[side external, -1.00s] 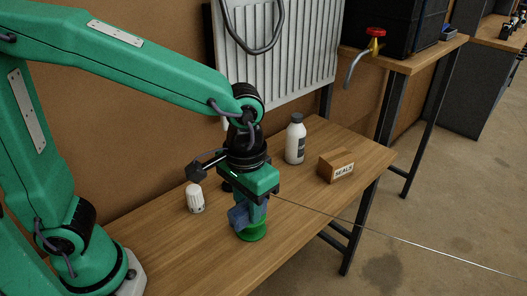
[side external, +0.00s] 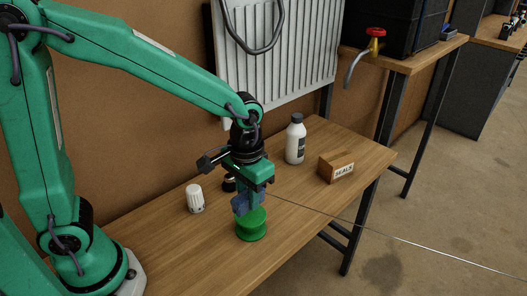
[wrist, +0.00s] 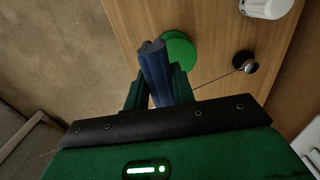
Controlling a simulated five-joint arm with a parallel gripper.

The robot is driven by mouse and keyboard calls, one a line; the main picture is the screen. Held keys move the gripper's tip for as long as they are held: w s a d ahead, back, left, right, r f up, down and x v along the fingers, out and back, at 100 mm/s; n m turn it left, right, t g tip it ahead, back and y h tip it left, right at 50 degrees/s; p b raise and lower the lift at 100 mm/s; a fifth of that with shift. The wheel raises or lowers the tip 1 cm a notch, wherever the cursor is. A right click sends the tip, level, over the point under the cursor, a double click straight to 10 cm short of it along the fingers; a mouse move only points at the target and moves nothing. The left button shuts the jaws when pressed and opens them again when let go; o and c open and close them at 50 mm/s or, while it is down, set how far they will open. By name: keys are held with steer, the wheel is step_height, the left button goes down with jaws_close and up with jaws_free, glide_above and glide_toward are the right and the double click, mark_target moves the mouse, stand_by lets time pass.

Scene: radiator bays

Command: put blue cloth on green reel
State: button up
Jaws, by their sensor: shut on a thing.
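The green reel (side external: 251,228) stands upright on the wooden bench. My gripper (side external: 250,205) is shut on the blue cloth (side external: 240,204), which hangs folded between the jaws. In the side view the cloth is at the height of the reel's top flange, at its back edge; I cannot tell whether they touch. In the wrist view the cloth (wrist: 154,70) sticks out past my gripper (wrist: 158,85), and the green reel (wrist: 180,52) shows beside it, partly hidden by the cloth and a finger.
A white radiator valve head (side external: 195,199) stands left of the reel, with a small dark knob-like part (side external: 229,184) behind my gripper. A white bottle (side external: 295,140) and a SEALS box (side external: 336,167) stand farther back.

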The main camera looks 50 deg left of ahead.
steer(key=shift+w+a+f, duration=1.05)
steer(key=shift+w+a, duration=0.2)
steer(key=shift+f, duration=2)
steer(key=shift+f, duration=0.15)
steer(key=o, duration=1)
step_height(320, 180, up, 12)
steer(key=shift+r, duration=0.2)
